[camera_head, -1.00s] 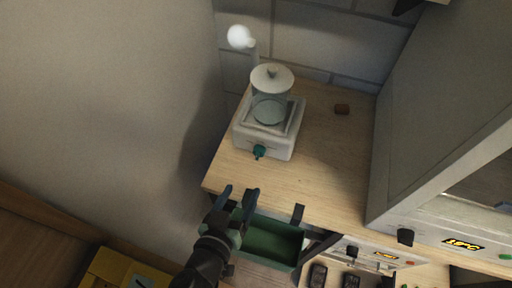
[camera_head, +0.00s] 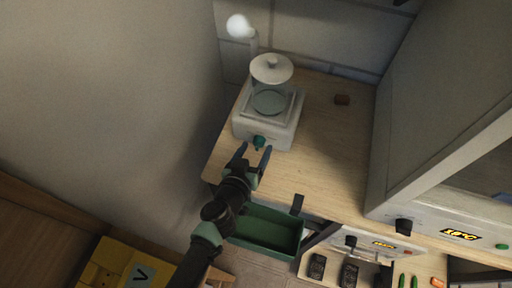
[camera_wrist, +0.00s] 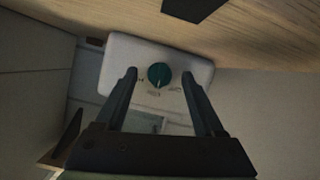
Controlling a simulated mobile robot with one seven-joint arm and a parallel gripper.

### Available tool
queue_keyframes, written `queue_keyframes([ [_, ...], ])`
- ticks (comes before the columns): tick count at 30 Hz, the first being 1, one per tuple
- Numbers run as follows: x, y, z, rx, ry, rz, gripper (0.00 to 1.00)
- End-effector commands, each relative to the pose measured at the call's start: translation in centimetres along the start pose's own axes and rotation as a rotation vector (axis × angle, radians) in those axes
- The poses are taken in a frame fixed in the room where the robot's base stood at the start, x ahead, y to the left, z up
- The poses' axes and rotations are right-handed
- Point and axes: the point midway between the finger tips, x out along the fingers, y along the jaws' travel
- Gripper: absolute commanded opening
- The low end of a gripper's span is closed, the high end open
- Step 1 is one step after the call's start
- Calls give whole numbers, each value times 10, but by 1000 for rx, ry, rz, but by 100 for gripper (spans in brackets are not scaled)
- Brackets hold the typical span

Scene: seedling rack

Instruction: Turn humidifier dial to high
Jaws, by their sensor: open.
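The humidifier (camera_head: 267,128) is a white box with a clear tank and a round lid, standing on the wooden worktop's left end. Its teal dial (camera_head: 259,142) is on the front face; the wrist view shows the dial (camera_wrist: 159,75) with small marks around it, too blurred to read. My gripper (camera_head: 255,153) is open and empty, just in front of the dial. In the wrist view, the fingers of my gripper (camera_wrist: 159,76) lie left and right of the dial, with gaps on both sides. I cannot tell how near the tips are in depth.
A green tray (camera_head: 262,232) sits below the worktop's front edge. A grey cabinet (camera_head: 430,110) with a lit display stands on the right. A wall is close on the left.

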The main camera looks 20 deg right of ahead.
Motion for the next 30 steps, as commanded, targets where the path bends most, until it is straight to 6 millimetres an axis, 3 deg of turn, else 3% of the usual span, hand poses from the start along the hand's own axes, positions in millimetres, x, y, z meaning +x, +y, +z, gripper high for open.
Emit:
queue_keyframes([
  [14, 10, 1, 0, -1, 0, 1, 71],
  [25, 10, 1, 0, -1, 0, 1, 4],
  [26, 10, 1, 0, -1, 0, 1, 0],
  [30, 9, 1, 0, 0, 0, 1, 0],
])
